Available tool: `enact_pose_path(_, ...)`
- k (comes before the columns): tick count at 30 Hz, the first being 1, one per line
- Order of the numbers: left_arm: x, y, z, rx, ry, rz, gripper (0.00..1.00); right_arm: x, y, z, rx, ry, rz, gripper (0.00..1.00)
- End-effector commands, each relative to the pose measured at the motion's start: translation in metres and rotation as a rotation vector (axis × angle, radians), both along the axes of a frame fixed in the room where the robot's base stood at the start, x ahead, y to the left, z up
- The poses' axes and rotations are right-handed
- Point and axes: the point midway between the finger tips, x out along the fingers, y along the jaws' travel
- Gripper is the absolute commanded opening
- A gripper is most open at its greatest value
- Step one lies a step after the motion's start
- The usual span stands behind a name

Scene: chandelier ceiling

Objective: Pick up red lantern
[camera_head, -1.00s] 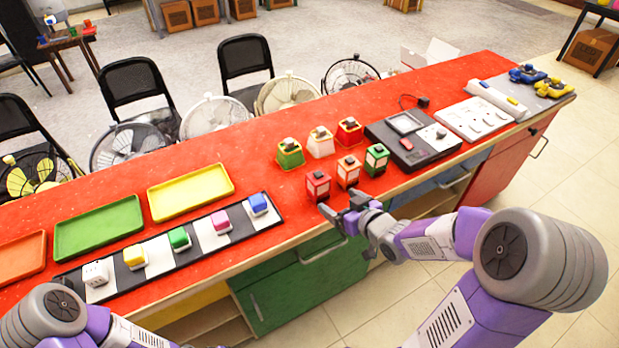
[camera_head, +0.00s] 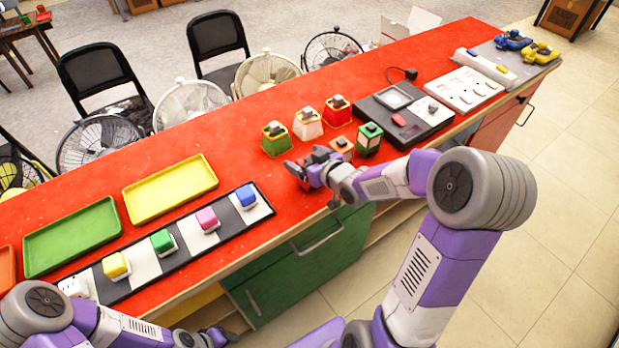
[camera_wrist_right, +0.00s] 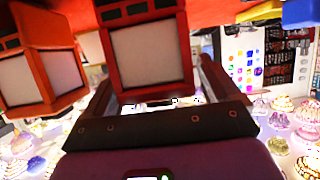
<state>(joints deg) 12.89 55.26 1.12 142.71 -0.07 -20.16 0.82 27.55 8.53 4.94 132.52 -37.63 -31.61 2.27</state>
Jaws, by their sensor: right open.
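A red lantern with a pale panel (camera_wrist_right: 152,60) fills the middle of the right wrist view, between the two fingers of my right gripper (camera_wrist_right: 158,105). The fingers are apart and not closed on it. In the head view my right gripper (camera_head: 303,172) is at the front row of lanterns and mostly hides this red lantern. An orange lantern (camera_head: 342,147) stands just beside it, also at left in the wrist view (camera_wrist_right: 45,65). Another red lantern (camera_head: 337,114) stands in the back row. My left gripper (camera_head: 216,337) is low at the bottom edge, its jaws unclear.
Green (camera_head: 276,142) and white (camera_head: 307,128) lanterns stand behind, and a dark green one (camera_head: 369,142) to the right. A black device (camera_head: 400,117) lies right of them. A strip with coloured blocks (camera_head: 152,267) and trays (camera_head: 170,188) fill the left of the red counter (camera_head: 240,150).

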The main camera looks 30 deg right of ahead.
Motion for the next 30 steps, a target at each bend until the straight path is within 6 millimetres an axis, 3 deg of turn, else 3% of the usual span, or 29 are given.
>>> enact_pose_path(6, 0.0001, -0.0001, 0.0003, 0.000, 0.000, 0.000, 0.43, 0.0010, 0.0001, 0.0004, 0.000, 0.000, 0.000, 0.89)
enact_pose_path(24, 0.0001, -0.0001, 0.0003, 0.000, 0.000, 0.000, 0.43, 0.0007, -0.0001, 0.0003, 0.000, 0.000, -0.001, 0.00)
enact_pose_path(30, 0.0001, -0.0001, 0.0003, 0.000, 0.000, 0.000, 0.43, 0.0012, -0.0002, 0.0015, -0.001, -0.004, -0.001, 0.00)
